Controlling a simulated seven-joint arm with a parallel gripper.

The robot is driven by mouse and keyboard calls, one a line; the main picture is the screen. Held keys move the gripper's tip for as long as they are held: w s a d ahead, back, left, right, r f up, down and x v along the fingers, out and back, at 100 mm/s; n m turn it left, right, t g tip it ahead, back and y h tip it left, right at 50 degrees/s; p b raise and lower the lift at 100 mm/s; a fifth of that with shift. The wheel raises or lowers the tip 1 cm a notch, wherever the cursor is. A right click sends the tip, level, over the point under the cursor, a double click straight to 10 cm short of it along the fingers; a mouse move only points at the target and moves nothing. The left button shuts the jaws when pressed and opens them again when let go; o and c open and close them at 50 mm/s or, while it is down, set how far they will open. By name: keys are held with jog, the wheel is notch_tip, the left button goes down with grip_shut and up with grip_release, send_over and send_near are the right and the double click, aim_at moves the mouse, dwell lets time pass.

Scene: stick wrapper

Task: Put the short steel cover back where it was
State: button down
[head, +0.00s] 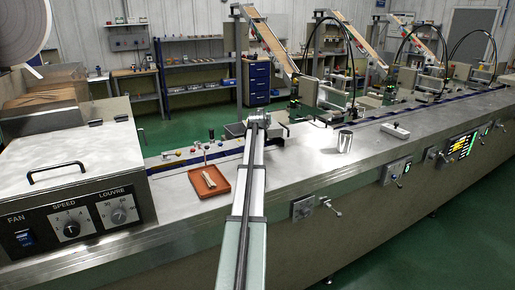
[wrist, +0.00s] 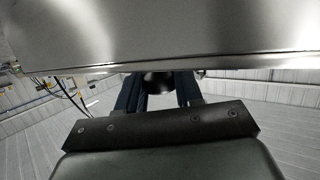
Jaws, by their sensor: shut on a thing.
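My gripper (wrist: 160,90) is in the lower middle of the wrist view, its dark fingers shut on a dark rounded part (wrist: 158,83), which looks like the knob of the short steel cover. The cover's smooth grey steel (wrist: 160,35) fills the top of that view, with its straight edge just by the fingertips. In the head view my arm reaches away over the steel machine bed, and my gripper (head: 262,118) is at its far end, small and partly hidden. The cover cannot be made out clearly there, and I cannot tell whether it touches the bed.
The steel bed (head: 310,170) runs to the far right. A red-brown tray (head: 209,182) with pale sticks is left of my arm. A lidded box (head: 75,155) is at left.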

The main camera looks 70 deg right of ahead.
jog(key=shift+w+d+r+n+t, duration=0.5)
jog(key=shift+w+d+r+t, duration=0.15)
jog(key=shift+w, duration=0.2)
jog(key=shift+w+r+n+t, duration=0.35)
jog(key=shift+w+n+t, duration=0.05)
jog(key=shift+t, duration=0.05)
jog(key=shift+r+t+y, duration=0.1)
jog(key=shift+t+y, duration=0.2)
jog(key=shift+t, duration=0.1)
jog(key=shift+n, duration=0.3)
notch_tip(320, 180, down, 10)
jog(key=c, duration=0.7)
grip_release()
jog(key=shift+c, duration=0.2)
